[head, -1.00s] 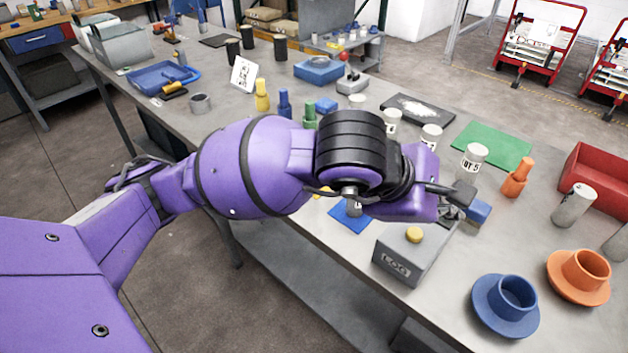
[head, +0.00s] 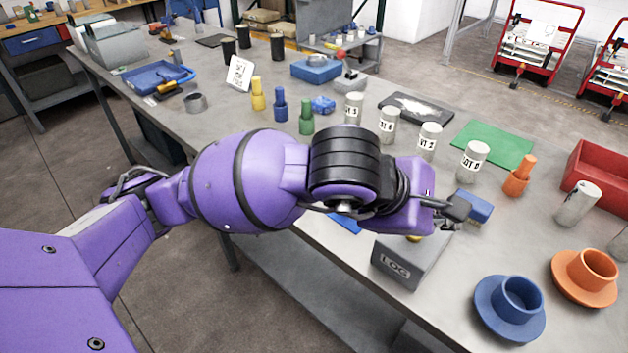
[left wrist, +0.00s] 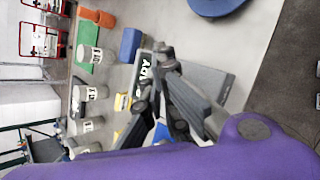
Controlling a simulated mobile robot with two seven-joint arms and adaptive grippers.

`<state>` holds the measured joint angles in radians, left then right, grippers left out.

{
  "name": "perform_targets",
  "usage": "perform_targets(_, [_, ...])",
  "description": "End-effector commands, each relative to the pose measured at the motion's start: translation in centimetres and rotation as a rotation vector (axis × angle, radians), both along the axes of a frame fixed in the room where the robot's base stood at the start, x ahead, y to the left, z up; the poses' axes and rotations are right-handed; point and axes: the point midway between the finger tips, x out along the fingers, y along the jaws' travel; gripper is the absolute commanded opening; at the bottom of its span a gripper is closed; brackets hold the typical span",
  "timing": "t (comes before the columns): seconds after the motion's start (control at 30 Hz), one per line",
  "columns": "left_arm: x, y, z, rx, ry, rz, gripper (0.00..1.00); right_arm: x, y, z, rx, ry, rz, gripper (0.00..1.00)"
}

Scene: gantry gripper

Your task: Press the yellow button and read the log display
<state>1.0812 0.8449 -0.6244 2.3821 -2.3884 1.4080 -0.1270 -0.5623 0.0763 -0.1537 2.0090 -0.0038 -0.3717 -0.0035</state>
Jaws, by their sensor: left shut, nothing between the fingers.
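The grey box marked LOG (head: 408,264) stands at the near edge of the bench. Its yellow button (head: 415,238) shows only as a sliver below my left wrist, which hides the rest. My left gripper (head: 458,212) is shut and empty, above and behind the box's far side, near a blue block (head: 476,207). I cannot tell whether it touches anything. In the left wrist view, the shut fingers (left wrist: 160,65) cross in front of the grey box and a dark panel with white marks (left wrist: 148,70), partly hidden and unreadable. My right gripper is not in view.
A blue cup on a saucer (head: 510,308) and an orange one (head: 584,276) stand right of the box. Several labelled white cans, such as this one (head: 473,161), stand behind my arm. A green mat (head: 495,143) lies farther back.

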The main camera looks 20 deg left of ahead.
Motion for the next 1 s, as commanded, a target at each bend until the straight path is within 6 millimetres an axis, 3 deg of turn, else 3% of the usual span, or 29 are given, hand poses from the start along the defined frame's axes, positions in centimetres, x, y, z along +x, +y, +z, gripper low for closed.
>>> perform_targets(0.7, [0.07, -0.07, 0.19, -0.001, -0.004, -0.001, 0.0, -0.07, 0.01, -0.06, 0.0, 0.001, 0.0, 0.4])
perform_targets(1.0, [0.05, -0.09, -0.65, -0.001, -0.002, -0.001, 0.0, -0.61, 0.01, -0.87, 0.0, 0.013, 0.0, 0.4])
